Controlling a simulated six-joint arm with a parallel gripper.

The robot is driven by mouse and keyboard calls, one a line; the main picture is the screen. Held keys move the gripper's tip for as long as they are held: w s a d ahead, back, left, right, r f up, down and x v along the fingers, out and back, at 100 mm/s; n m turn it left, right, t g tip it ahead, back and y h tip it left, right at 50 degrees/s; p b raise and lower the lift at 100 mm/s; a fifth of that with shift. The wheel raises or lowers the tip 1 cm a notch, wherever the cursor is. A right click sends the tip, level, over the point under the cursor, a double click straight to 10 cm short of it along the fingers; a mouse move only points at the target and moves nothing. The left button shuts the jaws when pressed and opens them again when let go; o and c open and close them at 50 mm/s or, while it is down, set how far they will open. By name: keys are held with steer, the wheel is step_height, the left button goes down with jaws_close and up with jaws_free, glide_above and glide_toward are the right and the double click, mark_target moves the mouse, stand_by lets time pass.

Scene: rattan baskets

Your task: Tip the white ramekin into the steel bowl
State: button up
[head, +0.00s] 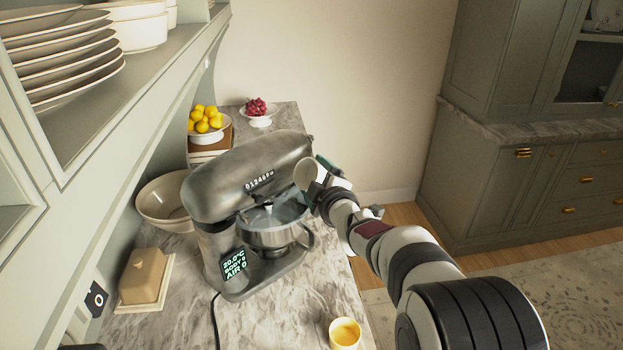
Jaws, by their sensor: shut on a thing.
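The steel bowl (268,237) sits on the stand mixer, under its head, with a clear shield around its top. My gripper (318,184) is beside the mixer head, above the bowl's right rim. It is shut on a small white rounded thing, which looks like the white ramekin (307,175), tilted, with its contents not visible. The arm hides part of the grip.
The grey stand mixer (228,180) fills the middle of the marble counter (165,328). A butter dish (142,278) and cream bowl (162,200) stand left. Lemons (206,118) and red fruit (256,107) stand behind. Shelved plates (60,60) overhang the left.

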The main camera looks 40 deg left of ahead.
steer(key=shift+w+d+f+m+g, duration=0.1)
steer(key=shift+w+m+g, duration=0.3)
steer(key=shift+m, duration=0.2)
steer(key=shift+w+d+f+m+g, duration=0.1)
steer(key=shift+w+m+g, duration=0.25)
steer(key=shift+m, duration=0.25)
steer(key=shift+w+d+f+m+g, duration=0.1)
steer(key=shift+w+m+g, duration=0.15)
steer(key=shift+m+g, duration=0.3)
steer(key=shift+w+d+f+m+g, duration=0.1)
steer(key=shift+w+m+g, duration=0.1)
steer(key=shift+m+g, duration=0.35)
